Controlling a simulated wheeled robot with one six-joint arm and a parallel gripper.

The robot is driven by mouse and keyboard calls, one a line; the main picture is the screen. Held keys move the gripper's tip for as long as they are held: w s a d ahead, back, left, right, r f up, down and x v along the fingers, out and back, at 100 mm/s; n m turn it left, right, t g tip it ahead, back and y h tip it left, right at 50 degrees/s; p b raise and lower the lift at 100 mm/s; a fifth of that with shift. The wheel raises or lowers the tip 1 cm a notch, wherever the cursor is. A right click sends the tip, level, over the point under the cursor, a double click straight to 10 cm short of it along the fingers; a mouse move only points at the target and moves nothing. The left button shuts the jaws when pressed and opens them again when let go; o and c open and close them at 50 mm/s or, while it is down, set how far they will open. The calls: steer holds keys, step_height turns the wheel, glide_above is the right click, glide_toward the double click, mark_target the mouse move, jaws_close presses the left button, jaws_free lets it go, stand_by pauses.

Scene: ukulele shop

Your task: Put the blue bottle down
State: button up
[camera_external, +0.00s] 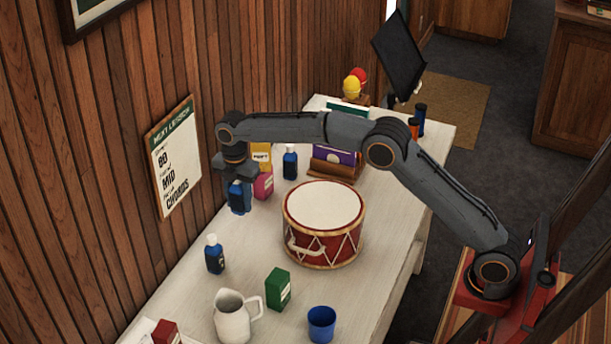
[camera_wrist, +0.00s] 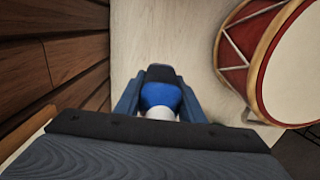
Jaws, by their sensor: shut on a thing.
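My gripper (camera_external: 238,183) points down at the wall side of the table and is shut on a blue bottle (camera_external: 239,201). In the wrist view the bottle (camera_wrist: 160,95) sits upright between the two fingers of my gripper (camera_wrist: 159,100), its white cap toward the camera. I cannot tell whether its base touches the pale tabletop (camera_external: 190,285) or hangs just above it. Two similar blue bottles with white caps stand on the table: one (camera_external: 290,163) behind, and one (camera_external: 214,256) nearer the front.
A red drum (camera_external: 323,240) stands right of the held bottle, also in the wrist view (camera_wrist: 236,60). A pink item (camera_external: 263,186) is close beside the bottle. A green box (camera_external: 278,289), white pitcher (camera_external: 232,318) and blue cup (camera_external: 321,324) stand in front. The wood wall (camera_external: 110,130) is left.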

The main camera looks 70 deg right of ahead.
steer(key=shift+w+a, duration=0.15)
steer(key=shift+a, duration=0.5)
steer(key=shift+a+f, duration=0.25)
steer(key=shift+f+p, duration=0.35)
steer(key=shift+f, duration=4.3)
steer(key=shift+f, duration=0.1)
steer(key=o, duration=1.1)
steer(key=shift+o, duration=0.2)
step_height(320, 180, up, 12)
steer(key=shift+r+b, duration=0.1)
steer(key=shift+b, duration=0.55)
